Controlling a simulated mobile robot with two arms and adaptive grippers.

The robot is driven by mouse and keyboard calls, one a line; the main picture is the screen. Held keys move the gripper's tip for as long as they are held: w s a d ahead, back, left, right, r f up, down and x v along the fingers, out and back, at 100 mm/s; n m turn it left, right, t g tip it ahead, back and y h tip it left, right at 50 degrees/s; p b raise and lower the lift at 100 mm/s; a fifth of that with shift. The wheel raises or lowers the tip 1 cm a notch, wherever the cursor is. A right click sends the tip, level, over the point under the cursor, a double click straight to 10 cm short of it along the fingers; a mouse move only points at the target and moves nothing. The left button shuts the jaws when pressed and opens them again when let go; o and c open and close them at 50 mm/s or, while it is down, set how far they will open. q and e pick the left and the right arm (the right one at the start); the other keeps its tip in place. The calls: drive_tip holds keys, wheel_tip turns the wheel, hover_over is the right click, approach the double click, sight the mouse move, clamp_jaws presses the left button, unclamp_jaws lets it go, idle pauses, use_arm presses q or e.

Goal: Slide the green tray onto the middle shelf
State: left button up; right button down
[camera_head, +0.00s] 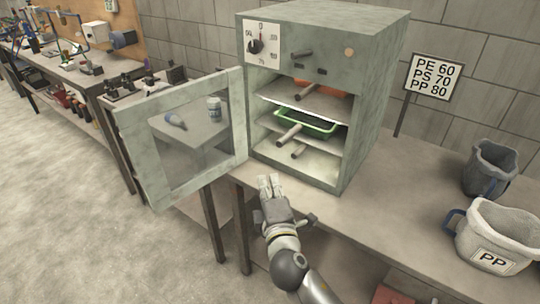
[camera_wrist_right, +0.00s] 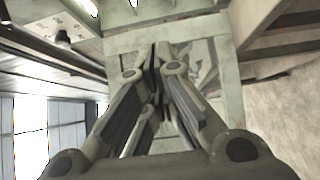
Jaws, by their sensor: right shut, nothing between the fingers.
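The green tray (camera_head: 312,124) sits inside the open grey-green oven (camera_head: 372,130), on the middle shelf (camera_head: 272,121). A grey handle bar (camera_head: 289,134) sticks out toward the front at the tray's near side. My right gripper (camera_head: 269,180) is in front of and below the oven opening, near the table's front edge, apart from the tray. Its fingers are shut and empty, and they also show close together in the right wrist view (camera_wrist_right: 162,62). The tray cannot be made out in the wrist view. My left gripper is not in view.
The oven door (camera_head: 128,150) stands open to the left, with a window in it. An orange item (camera_head: 325,88) lies on the upper shelf. A sign (camera_head: 433,77) and two buckets, one grey (camera_head: 487,170) and one labelled PP (camera_head: 500,232), stand at right. The table (camera_head: 370,210) between is clear.

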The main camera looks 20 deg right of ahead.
sight(292, 135)
drive_tip(key=w+d+p, duration=0.2)
drive_tip(key=w+d, duration=0.2)
drive_tip(key=w, duration=0.7)
drive_tip(key=shift+w+d+p, duration=0.15)
drive_tip(key=shift+w+p, duration=0.15)
drive_tip(key=shift+p, duration=0.05)
drive_tip(key=w+d, duration=0.2)
drive_tip(key=w+d+b, duration=0.1)
drive_tip(key=w+d, duration=0.1)
drive_tip(key=d, duration=0.1)
drive_tip(key=w+d, duration=0.2)
drive_tip(key=d, duration=0.1)
drive_tip(key=shift+w+d+b, duration=0.25)
drive_tip(key=shift+w+b, duration=0.05)
drive_tip(key=shift+b, duration=0.1)
